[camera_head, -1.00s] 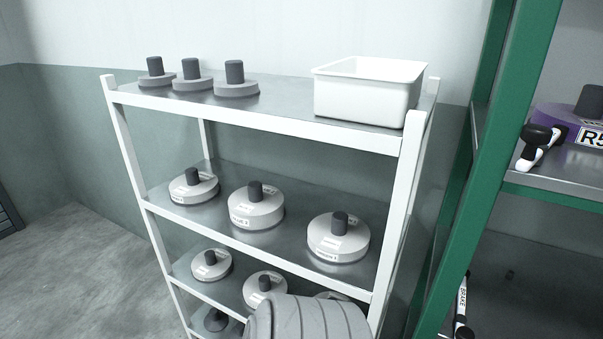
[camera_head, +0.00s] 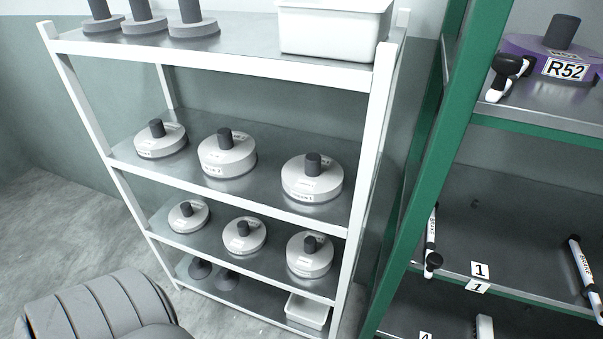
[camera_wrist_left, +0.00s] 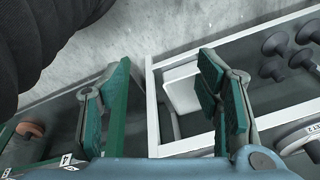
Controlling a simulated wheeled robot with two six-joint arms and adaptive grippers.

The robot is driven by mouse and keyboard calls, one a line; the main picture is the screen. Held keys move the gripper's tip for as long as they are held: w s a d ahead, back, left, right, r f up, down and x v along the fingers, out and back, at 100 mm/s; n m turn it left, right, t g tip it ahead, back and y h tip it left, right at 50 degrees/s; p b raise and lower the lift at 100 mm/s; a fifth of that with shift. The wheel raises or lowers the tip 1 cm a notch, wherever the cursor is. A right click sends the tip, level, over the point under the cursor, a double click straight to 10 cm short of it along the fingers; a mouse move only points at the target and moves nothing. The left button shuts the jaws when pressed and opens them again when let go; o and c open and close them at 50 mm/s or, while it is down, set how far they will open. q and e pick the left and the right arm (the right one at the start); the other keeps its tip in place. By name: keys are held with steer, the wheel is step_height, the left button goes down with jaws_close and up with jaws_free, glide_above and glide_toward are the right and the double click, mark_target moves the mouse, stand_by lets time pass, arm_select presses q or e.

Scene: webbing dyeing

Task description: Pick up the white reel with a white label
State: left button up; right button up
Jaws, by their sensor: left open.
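Several white reels with dark centre knobs and small white labels stand on two levels of a white rack in the head view. The upper level holds a left reel (camera_head: 150,148), a middle reel (camera_head: 225,160) and a right reel (camera_head: 305,187). The lower level holds a left reel (camera_head: 183,222), a middle reel (camera_head: 240,243) and a right reel (camera_head: 305,262). Their label text is too small to read surely. In the left wrist view my left gripper (camera_wrist_left: 163,100) is open and empty, with a partly cut-off reel (camera_wrist_left: 295,135) to its right. My right gripper is not in view.
The rack's top shelf (camera_head: 245,50) carries grey flanged pieces (camera_head: 192,27) and a white bin (camera_head: 335,32). Another white bin (camera_head: 307,310) is on the bottom level. A green-framed rack (camera_head: 440,140) with a purple reel (camera_head: 540,57) marked R52 stands close on the right.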

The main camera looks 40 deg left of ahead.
mark_target(312, 169)
arm_select(q)
steer(key=w+a+r+m+t+y, duration=0.15)
steer(key=w+r, duration=0.35)
steer(key=r, duration=0.6)
steer(key=w+a+r+m+t+y, duration=0.1)
steer(key=w+r+m+t, duration=0.2)
steer(key=r, duration=0.9)
steer(key=w+a+r+m+t+y, duration=0.35)
steer(key=w+r+m, duration=0.45)
steer(key=w+m, duration=0.3)
steer(key=w+a+r+m+t+y, duration=0.25)
steer(key=w+r+m+t, duration=0.4)
steer(key=m, duration=0.65)
steer(key=shift+g+y, duration=0.35)
steer(key=shift+g, duration=0.5)
steer(key=x, duration=0.5)
steer(key=r+x, duration=0.1)
steer(key=x, duration=0.4)
steer(key=d+b+x, duration=0.1)
steer(key=x, duration=0.4)
steer(key=shift+w+r, duration=0.35)
steer(key=shift+s+d+r, duration=0.1)
jaws_close()
